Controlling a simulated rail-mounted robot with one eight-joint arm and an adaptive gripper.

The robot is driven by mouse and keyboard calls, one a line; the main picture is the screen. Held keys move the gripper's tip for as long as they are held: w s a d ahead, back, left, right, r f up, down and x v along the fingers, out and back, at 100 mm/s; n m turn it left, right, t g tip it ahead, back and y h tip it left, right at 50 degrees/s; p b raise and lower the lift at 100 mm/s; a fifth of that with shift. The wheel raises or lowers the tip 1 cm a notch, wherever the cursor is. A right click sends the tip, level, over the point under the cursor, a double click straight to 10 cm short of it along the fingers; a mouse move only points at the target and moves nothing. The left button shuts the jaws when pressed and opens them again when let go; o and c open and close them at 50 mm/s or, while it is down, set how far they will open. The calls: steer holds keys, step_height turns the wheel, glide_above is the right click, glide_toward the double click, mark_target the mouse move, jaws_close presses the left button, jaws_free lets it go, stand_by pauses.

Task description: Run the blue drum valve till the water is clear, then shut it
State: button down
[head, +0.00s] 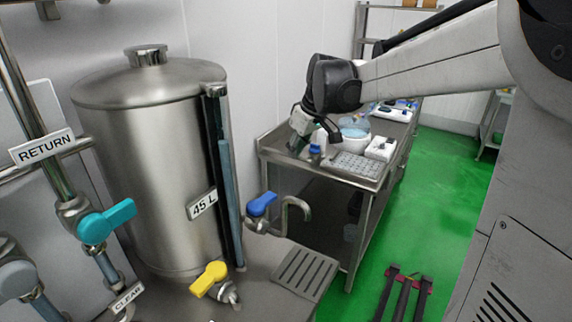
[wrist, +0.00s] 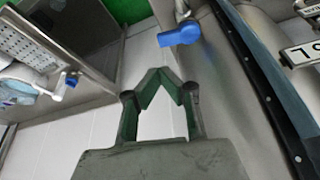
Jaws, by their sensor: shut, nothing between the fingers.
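The blue-handled valve (head: 262,204) is on a tap low on the steel drum (head: 150,165), right of the sight tube. Its curved metal spout (head: 302,207) hangs over the slotted drain grate (head: 302,272). I see no water stream at the spout. The blue handle also shows in the wrist view (wrist: 180,34), beyond the fingertips and a little right of them. My gripper (head: 294,147) is above and behind the valve in the head view, apart from it. In the wrist view its fingers (wrist: 163,80) meet at the tips, shut and empty.
A yellow-handled valve (head: 209,279) sits lower left, and a teal-handled valve (head: 106,221) is on the RETURN pipe. A "45 L" sign (head: 203,204) hangs by the sight tube. A steel table (head: 275,152) behind holds a white tub, a perforated tray and bottles.

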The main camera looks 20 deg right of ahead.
steer(key=n+b, duration=0.1)
steer(key=b, duration=0.6)
glide_toward(262, 203)
steer(key=d, duration=0.6)
steer(key=a+x, duration=0.1)
steer(key=x, duration=0.7)
steer(key=shift+f+p, duration=0.35)
steer(key=shift+a, duration=0.1)
